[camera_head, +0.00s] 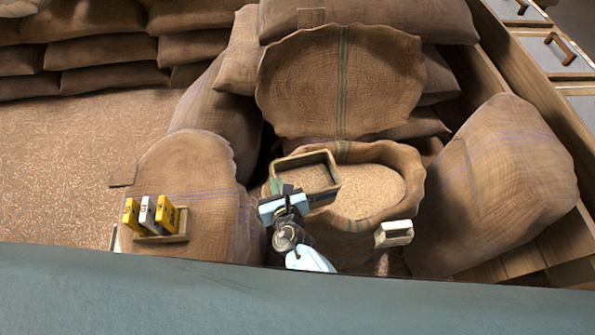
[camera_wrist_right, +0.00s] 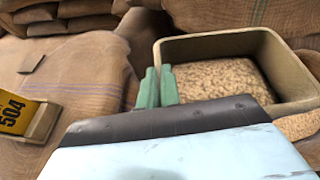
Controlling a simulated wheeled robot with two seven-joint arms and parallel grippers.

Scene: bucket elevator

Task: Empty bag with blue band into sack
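In the head view, an open sack (camera_head: 365,212) with a green band stands at centre, full of grain, its wide flap (camera_head: 300,85) folded up behind it. Two closed bags carry thin blue-purple bands: one (camera_head: 185,165) at left and one (camera_head: 510,190) leaning at right. My right gripper (camera_head: 277,187) is at the left side of a rectangular box (camera_head: 328,160) with grain inside, over the open sack's left part. In the wrist view, its green fingers (camera_wrist_right: 158,88) are close together at the box's near left corner and seem to pinch its wall. My left gripper is not visible.
A small tray (camera_head: 180,236) with yellow and white number tags (camera_head: 132,216) sits on the left bag. A small pale block (camera_head: 394,233) is at the open sack's front right rim. Stacked sacks (camera_head: 110,50) fill the back. Open floor (camera_head: 70,160) with scattered grain lies at left.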

